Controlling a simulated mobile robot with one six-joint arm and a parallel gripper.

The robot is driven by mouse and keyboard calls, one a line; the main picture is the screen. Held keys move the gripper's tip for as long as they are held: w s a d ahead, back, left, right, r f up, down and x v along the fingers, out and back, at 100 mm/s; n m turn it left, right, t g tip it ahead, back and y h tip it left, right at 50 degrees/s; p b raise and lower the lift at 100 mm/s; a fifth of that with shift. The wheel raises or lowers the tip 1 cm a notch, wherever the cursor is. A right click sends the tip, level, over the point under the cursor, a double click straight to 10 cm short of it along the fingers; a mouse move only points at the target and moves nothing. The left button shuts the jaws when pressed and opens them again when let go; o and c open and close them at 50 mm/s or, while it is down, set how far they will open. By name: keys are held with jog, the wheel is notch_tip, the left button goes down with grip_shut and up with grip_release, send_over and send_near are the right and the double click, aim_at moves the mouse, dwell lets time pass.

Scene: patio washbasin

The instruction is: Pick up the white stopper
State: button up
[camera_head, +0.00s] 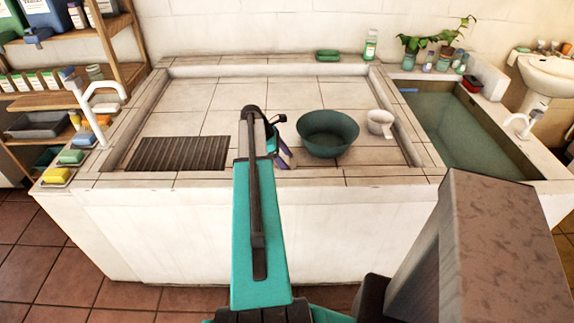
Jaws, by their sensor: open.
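I cannot make out a white stopper anywhere in the view; my arm hides part of the basin floor in the middle. My gripper (286,158) is at the end of the teal arm, over the front middle of the tiled basin (190,97). It is open, and it is mostly hidden behind my arm's last links. I see nothing held in it. A dark green bowl (328,134) stands on the basin floor just right of my gripper. A white cup with a handle (381,122) stands to the right of the bowl.
A dark slatted grate (180,153) lies at the basin's front left. White taps (92,110) and soap dishes (58,176) line the left edge. A water-filled trough (455,130) is at the right. A green soap dish (327,55) and bottle (371,46) stand on the back ledge.

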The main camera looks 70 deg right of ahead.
aim_at(287, 160)
dwell(0.4)
jog(key=c, duration=1.2)
jog(key=shift+r, duration=0.15)
jog(key=shift+r+b, duration=0.8)
jog(key=shift+r, duration=4.1)
